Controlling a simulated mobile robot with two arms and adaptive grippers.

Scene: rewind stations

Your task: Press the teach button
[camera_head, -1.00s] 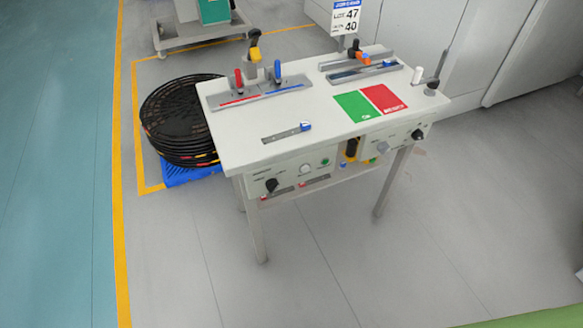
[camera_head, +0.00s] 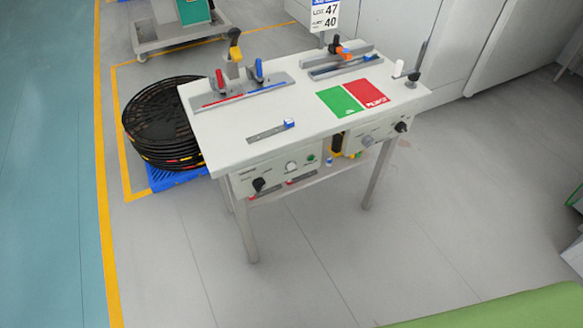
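A white workstation table (camera_head: 225,140) stands upper centre in the head view. Its front left panel (camera_head: 243,182) carries a black knob (camera_head: 259,184), a white round button (camera_head: 291,167) and a green round button (camera_head: 311,158). The front right panel (camera_head: 352,143) carries a grey knob (camera_head: 367,140) and a black knob (camera_head: 401,127). The labels are too small to read, so I cannot tell which is the teach button. Neither of my grippers is in view.
Red and blue handled clamps (camera_head: 240,92) and a green-red card (camera_head: 350,98) are on the tabletop. Black reels (camera_head: 163,120) stack on a blue pallet (camera_head: 165,180) at left. A green surface (camera_head: 510,312) fills the lower right. The grey floor in front is clear.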

